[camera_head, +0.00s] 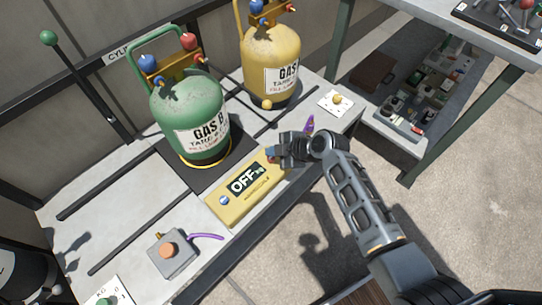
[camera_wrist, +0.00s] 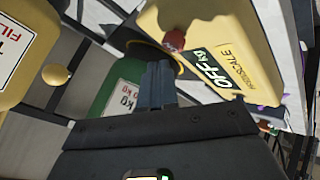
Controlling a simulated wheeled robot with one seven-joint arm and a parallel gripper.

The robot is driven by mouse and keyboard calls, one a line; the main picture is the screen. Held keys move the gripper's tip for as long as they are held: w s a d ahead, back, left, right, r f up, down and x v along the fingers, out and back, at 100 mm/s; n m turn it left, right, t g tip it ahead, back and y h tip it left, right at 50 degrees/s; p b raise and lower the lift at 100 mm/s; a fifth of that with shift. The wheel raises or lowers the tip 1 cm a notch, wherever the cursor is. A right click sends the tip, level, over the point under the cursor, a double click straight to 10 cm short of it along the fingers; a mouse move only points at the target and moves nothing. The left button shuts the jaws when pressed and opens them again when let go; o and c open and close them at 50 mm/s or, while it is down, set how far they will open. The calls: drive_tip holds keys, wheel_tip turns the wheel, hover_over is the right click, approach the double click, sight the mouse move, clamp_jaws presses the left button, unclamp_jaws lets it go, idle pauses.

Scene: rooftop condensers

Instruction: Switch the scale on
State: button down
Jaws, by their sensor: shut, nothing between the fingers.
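The scale has a yellow front box (camera_head: 236,205) whose display (camera_head: 247,179) reads "OFF kg". Its dark platform (camera_head: 178,166) bears the green GAS B cylinder (camera_head: 190,112). A blue knob (camera_head: 225,200) sits at the box's left end, and something red shows at its right end beside my fingers. My gripper (camera_head: 279,153) is shut and empty at that right end; contact cannot be told. In the wrist view, the shut fingers (camera_wrist: 158,80) point toward the scale box (camera_wrist: 200,30), with a red button (camera_wrist: 174,41) just ahead of them and the OFF display (camera_wrist: 208,66) to the right.
A yellow gas cylinder (camera_head: 272,62) stands behind right of the green one. A grey box with an orange button (camera_head: 168,250) lies at front left, with a purple cable. A white plate with a yellow knob (camera_head: 336,100) is at right. A green-tipped lever (camera_head: 48,38) rises at left.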

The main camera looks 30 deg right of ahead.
sight(274, 159)
drive_tip(key=shift+f, duration=0.15)
idle(0.5)
drive_tip(key=shift+f+b, duration=0.3)
drive_tip(key=shift+b, duration=0.3)
drive_tip(key=shift+f+b, duration=0.6)
drive_tip(key=shift+b, duration=0.05)
idle(0.6)
drive_tip(key=shift+r, duration=0.15)
drive_tip(key=shift+r+p, duration=0.7)
drive_tip(key=shift+r, duration=0.2)
drive_tip(key=shift+r+p, duration=1.8)
drive_tip(key=shift+r, duration=0.75)
drive_tip(key=shift+f, duration=0.1)
